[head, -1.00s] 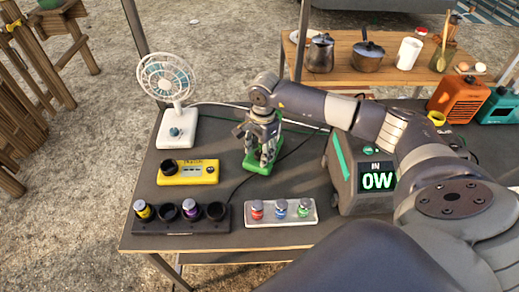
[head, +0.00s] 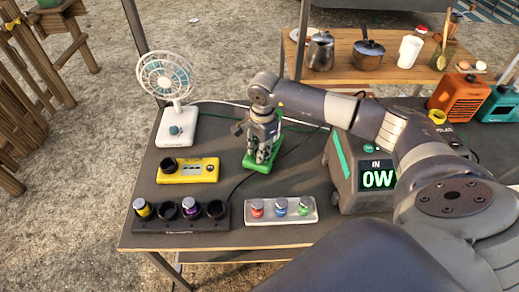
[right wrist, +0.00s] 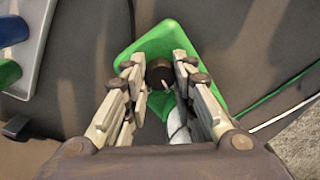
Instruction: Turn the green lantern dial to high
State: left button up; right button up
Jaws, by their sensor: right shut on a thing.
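The green lantern (head: 256,165) stands on the grey table, mostly hidden behind my right gripper (head: 264,150) in the head view. In the right wrist view its green base (right wrist: 150,42) spreads under the fingers, with a dark round dial (right wrist: 159,72) that bears a light pointer mark. My right gripper (right wrist: 160,80) points down with its two fingers on either side of the dial, shut on it. The dial's setting labels cannot be made out. My left gripper is not in view.
A white fan (head: 172,90) and a yellow device (head: 188,170) stand left of the lantern. A black battery holder (head: 180,217) and a white tray (head: 281,209) with several small jars lie in front. A power station (head: 360,175) reading 0W stands to the right.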

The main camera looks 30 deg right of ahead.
jog(key=m+b, duration=0.1)
jog(key=m, duration=0.4)
jog(key=shift+b, duration=0.4)
jog(key=m+b, duration=0.1)
jog(key=m, duration=0.5)
jog(key=shift+w+h, duration=0.1)
jog(key=shift+h, duration=0.2)
jog(key=m+b, duration=0.1)
jog(key=m, duration=0.4)
jog(key=shift+a+m+g, duration=0.1)
jog(key=shift+m+g, duration=0.2)
jog(key=shift+m, duration=0.1)
jog(key=m, duration=0.6)
jog(key=shift+w, duration=0.1)
jog(key=shift+m, duration=0.3)
jog(key=o, duration=1.1)
